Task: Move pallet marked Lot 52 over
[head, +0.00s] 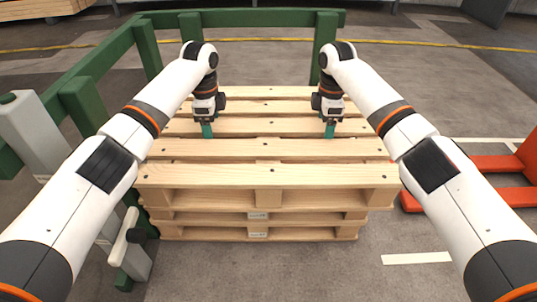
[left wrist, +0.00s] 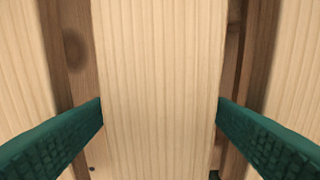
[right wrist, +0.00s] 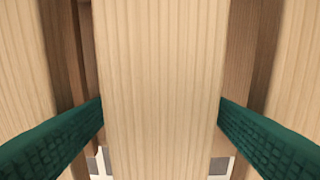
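A pale wooden pallet (head: 215,175) tops a stack in the middle of the head view. I see no readable lot marking on it. My left gripper (head: 207,131) points down on one top slat, a finger on each long edge of that slat (left wrist: 160,90). My right gripper (head: 330,131) is placed the same way farther right, its fingers against the edges of a slat (right wrist: 160,90). Both look closed on the wood. Below are more pallets (head: 190,232) with small pale labels (head: 258,216), too small to read. The top pallet's front overhangs them; whether it is raised, I cannot tell.
A green rail (head: 240,18) runs behind the stack and along the left, with a grey post (head: 30,130) there. Red forks (head: 495,163) lie at the right. Grey floor with a white line (head: 416,258) is clear in front on the right.

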